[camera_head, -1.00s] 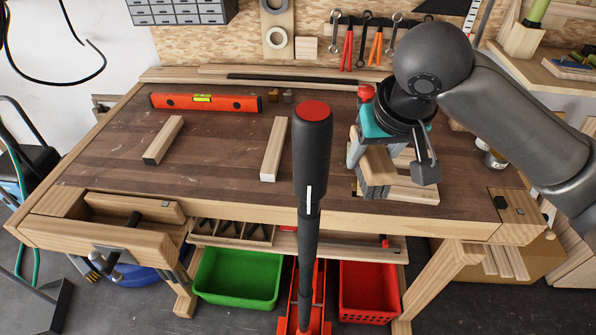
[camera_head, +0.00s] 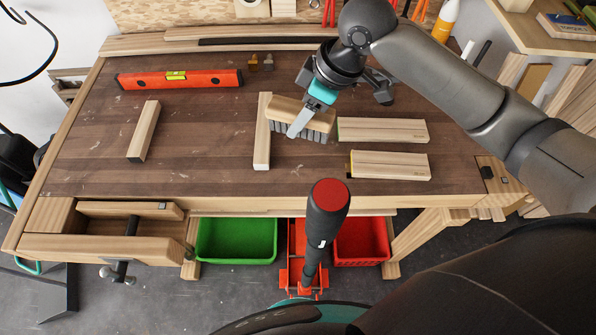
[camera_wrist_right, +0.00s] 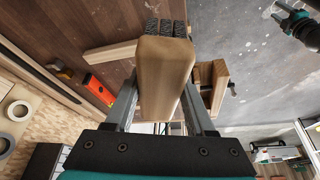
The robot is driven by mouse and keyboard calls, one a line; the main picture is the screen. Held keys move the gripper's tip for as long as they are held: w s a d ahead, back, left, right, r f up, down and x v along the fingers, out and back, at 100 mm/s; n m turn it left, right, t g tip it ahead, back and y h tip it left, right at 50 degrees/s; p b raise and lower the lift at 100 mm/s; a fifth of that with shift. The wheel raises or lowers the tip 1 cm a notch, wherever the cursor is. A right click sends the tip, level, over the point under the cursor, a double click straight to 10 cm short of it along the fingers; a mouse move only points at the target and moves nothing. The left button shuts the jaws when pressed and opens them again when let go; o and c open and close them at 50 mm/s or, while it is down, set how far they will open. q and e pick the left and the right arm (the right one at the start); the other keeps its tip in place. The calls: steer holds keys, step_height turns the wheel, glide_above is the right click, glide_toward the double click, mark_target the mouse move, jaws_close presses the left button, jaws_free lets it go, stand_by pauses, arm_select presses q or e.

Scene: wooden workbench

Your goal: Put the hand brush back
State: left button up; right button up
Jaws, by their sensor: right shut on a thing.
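The hand brush (camera_head: 287,110) has a pale wooden body and dark grey bristles, which face down in the head view. My right gripper (camera_head: 301,118) is shut on its wooden body. The brush is just right of an upright-running wooden block (camera_head: 262,150); I cannot tell whether it touches the block or the bench top. In the right wrist view the brush's wooden body (camera_wrist_right: 165,70) fills the space between the fingers of my right gripper (camera_wrist_right: 160,92), with bristles at its far end. My left gripper is not in view.
Two pale boards (camera_head: 382,130) (camera_head: 390,166) lie right of the brush on the workbench (camera_head: 200,150). Another wooden block (camera_head: 144,130) and a red spirit level (camera_head: 180,78) lie left. A black handle with a red top (camera_head: 328,205) rises at the front edge. The bench's left-middle is clear.

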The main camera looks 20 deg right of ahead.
steer(key=n+p, duration=0.2)
steer(key=shift+s+a+r+n+g+y+p, duration=0.3)
steer(key=shift+r+g+y+p, duration=0.05)
steer(key=shift+r+g+y, duration=0.05)
steer(key=shift+f+n+p, duration=0.15)
steer(key=shift+n+p, duration=0.15)
steer(key=shift+n, duration=0.1)
step_height(320, 180, down, 16)
steer(key=shift+a+f+b, duration=0.1)
steer(key=shift+f+b, duration=0.05)
steer(key=shift+b, duration=0.65)
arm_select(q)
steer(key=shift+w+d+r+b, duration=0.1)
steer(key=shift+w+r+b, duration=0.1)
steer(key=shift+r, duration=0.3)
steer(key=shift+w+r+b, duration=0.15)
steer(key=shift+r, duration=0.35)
arm_select(e)
steer(key=shift+f, duration=1.9)
steer(key=o, duration=0.7)
steer(key=shift+f, duration=0.2)
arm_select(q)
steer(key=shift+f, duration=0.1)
arm_select(e)
steer(key=o, duration=0.5)
steer(key=shift+r, duration=0.1)
